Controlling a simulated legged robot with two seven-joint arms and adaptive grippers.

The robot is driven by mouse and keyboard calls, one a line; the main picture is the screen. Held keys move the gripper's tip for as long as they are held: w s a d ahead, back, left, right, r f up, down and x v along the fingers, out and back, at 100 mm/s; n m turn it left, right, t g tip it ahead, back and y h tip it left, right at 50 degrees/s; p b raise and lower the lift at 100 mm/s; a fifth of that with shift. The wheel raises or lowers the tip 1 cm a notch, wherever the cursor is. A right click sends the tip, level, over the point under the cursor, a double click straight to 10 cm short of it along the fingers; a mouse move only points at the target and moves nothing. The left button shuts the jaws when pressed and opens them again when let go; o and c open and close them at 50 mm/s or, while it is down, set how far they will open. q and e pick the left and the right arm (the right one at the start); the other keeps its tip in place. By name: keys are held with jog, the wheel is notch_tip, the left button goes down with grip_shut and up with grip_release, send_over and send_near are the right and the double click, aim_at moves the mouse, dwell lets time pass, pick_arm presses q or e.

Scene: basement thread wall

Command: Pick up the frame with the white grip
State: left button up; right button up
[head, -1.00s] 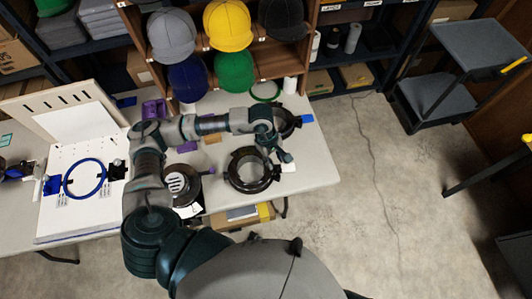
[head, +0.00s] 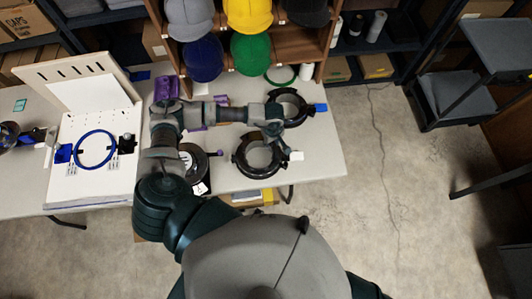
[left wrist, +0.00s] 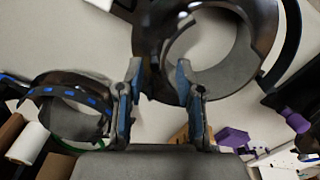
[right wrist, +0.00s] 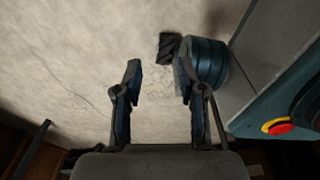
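The frame with the white grip is a black ring (head: 240,161) lying near the table's front right; its white grip (head: 297,156) sticks out at the right. My left gripper (head: 275,135) is at its far side. In the left wrist view, the gripper (left wrist: 159,70) is open, with part of the large black ring's rim (left wrist: 150,45) seen between and beyond its fingers; contact cannot be told. A second black ring with a blue grip (head: 320,107) lies behind. A third, with a purple knob (head: 219,153), lies left. My right gripper (right wrist: 158,80) is open and empty above the floor.
A cap shelf (head: 285,45) is behind. Purple parts (head: 167,92) and a green ring (head: 281,75) lie at the back. A dark cart (head: 460,90) stands right, across open floor.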

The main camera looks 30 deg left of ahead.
pick_arm(q)
send_over(271, 153)
notch_tip(271, 153, down, 4)
jog(key=shift+a+f, duration=0.1)
jog(key=shift+a, duration=0.05)
jog(key=shift+f, duration=0.25)
jog(key=shift+d, duration=0.3)
jog(key=shift+d+r, duration=0.1)
jog(key=shift+c, duration=1.2)
grip_shut()
pick_arm(e)
jog(key=shift+s+d, duration=0.3)
jog(key=shift+d, duration=0.05)
pick_arm(q)
jog(key=shift+a, duration=0.25)
pick_arm(e)
jog(key=shift+s+a, duration=0.15)
jog(key=shift+s, duration=0.15)
